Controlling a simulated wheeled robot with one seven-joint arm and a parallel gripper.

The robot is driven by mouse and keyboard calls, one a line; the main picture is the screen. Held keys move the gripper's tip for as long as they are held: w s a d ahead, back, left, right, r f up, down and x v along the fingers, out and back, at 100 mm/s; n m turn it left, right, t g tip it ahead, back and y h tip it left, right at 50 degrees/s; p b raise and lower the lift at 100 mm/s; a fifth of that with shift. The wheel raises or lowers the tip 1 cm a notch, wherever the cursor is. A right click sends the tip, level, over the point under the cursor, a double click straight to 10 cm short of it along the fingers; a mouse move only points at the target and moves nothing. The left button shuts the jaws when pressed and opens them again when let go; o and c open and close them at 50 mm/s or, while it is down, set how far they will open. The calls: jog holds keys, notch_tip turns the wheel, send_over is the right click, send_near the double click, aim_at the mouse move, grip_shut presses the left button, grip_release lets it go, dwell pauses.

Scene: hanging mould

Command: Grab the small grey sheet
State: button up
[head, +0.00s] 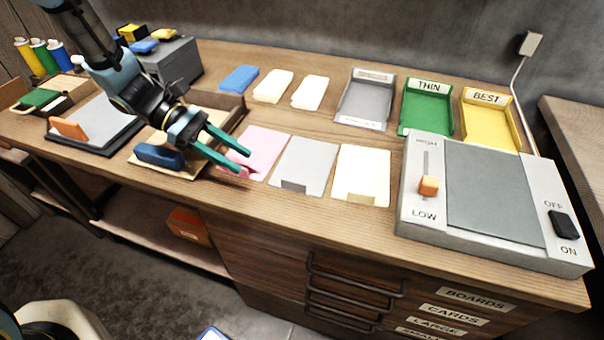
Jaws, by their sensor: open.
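A small grey sheet (304,163) lies flat on the wooden bench, between a pink sheet (262,150) on its left and a cream sheet (361,174) on its right. A darker tab or notch shows at its front edge. My gripper (244,161) has teal fingers, spread apart and empty. In the picture the fingers overlap the pink sheet, to the left of the grey sheet. How high they are above the bench I cannot tell. The grey sheet is fully visible.
Grey, green (427,107) and yellow (488,118) trays stand behind the sheets. A grey machine (497,200) with a slider and switch sits at right. Blue and cream blocks (273,86) lie behind. A blue-handled tool (160,156) on a board is left of my gripper.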

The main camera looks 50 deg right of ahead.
aim_at(299, 183)
jog(key=shift+g, duration=0.6)
jog(key=s+d, duration=0.1)
jog(key=d+f, duration=0.1)
jog(key=s+d, duration=0.1)
jog(key=shift+s+f, duration=0.25)
jog(key=shift+s, duration=0.1)
jog(key=p+x, duration=0.1)
jog(key=x, duration=0.4)
jog(key=shift+d+r, duration=0.1)
jog(key=shift+r, duration=0.05)
jog(key=p+x, duration=0.1)
jog(key=x, duration=0.1)
jog(key=p+x, duration=0.1)
jog(key=x, duration=0.2)
jog(key=shift+s+p, duration=0.3)
jog(key=shift+p, duration=0.05)
jog(key=shift+s+f, duration=0.2)
jog(key=shift+c, duration=0.2)
grip_shut()
